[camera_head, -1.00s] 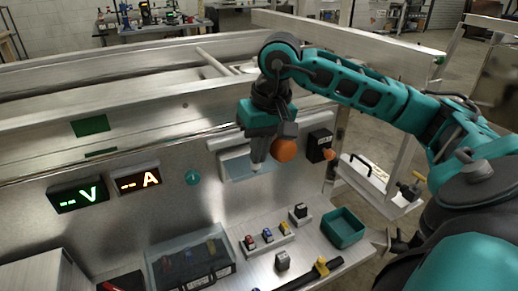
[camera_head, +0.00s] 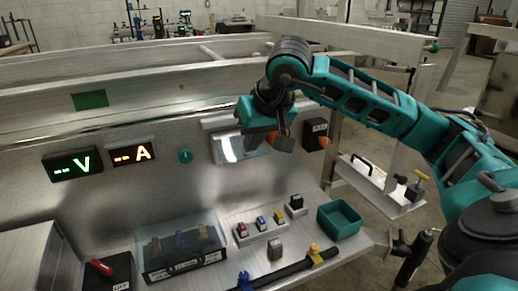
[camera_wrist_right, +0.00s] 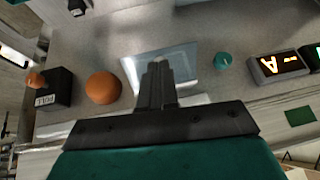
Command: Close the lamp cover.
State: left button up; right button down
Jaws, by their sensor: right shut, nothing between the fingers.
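The lamp cover (camera_head: 228,148) is a pale, shiny rectangular panel on the upright metal wall, below a light strip (camera_head: 218,123). It also shows pale blue in the right wrist view (camera_wrist_right: 180,60). My right gripper (camera_head: 256,141) is at the right part of the cover, fingers shut and empty. In the right wrist view the shut fingers (camera_wrist_right: 157,68) overlap the cover's middle and hide part of it. I cannot tell if they touch it or if it lies fully flat. My left gripper is not in view.
An orange ball-shaped knob (camera_wrist_right: 103,88) sits close beside the fingers, with a black PULL box (camera_wrist_right: 53,88) beyond. A teal knob (camera_head: 185,156) and lit displays (camera_head: 132,154) are left of the cover. Below are a clear switch box (camera_head: 180,250) and a green tray (camera_head: 340,219).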

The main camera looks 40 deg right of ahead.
pick_arm(q)
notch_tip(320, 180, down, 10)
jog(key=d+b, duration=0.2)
jog(key=b, duration=0.9)
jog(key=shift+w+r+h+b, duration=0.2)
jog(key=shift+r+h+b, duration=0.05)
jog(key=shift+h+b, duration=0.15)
pick_arm(e)
notch_tip(320, 180, down, 10)
jog(key=w+t+h, duration=0.1)
jog(key=w+t, duration=0.1)
jog(key=t, duration=0.1)
jog(key=shift+w+d+r+t, duration=0.15)
jog(key=shift+w+d+t, duration=0.15)
jog(key=shift+d, duration=0.1)
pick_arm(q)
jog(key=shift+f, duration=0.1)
